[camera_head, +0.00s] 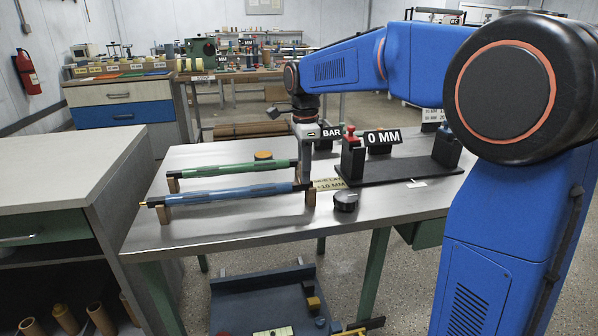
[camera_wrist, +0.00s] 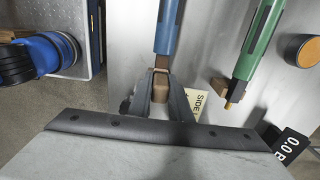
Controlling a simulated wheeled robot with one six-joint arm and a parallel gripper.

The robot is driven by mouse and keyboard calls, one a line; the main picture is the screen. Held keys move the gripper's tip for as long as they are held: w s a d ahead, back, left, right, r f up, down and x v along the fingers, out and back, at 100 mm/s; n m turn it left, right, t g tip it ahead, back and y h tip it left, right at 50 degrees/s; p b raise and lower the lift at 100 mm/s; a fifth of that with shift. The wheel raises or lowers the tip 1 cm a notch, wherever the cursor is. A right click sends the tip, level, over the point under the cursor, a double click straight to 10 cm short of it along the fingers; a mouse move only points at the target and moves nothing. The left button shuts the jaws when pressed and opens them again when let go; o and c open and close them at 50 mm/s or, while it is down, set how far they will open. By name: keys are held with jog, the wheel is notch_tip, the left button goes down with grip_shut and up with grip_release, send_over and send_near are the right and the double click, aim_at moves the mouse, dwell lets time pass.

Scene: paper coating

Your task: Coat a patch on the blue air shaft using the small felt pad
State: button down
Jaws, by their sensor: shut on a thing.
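The blue air shaft (camera_head: 231,193) lies across wooden supports along the front of the metal table. In the wrist view, the blue shaft (camera_wrist: 169,27) runs up from just beyond my gripper. My gripper (camera_head: 304,181) points down at the shaft's right end. The pad is hidden in the head view.
A green shaft (camera_head: 233,170) lies parallel behind the blue one, near an orange round pot (camera_head: 263,155). A black stand (camera_head: 398,174) with a "0 MM" sign (camera_head: 383,137) is to the right. A black knob (camera_head: 345,201) sits at the front. The table's left end is clear.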

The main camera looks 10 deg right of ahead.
jog(key=d, duration=0.4)
dwell(0.5)
jog(key=shift+r, duration=2.95)
notch_tip(320, 180, up, 3)
jog(key=shift+f, duration=0.1)
jog(key=shift+a+f, duration=0.35)
jog(key=shift+f, duration=0.8)
jog(key=shift+a+f, duration=0.4)
jog(key=shift+f, duration=0.7)
jog(key=shift+a+f, duration=0.35)
jog(key=shift+f, duration=0.8)
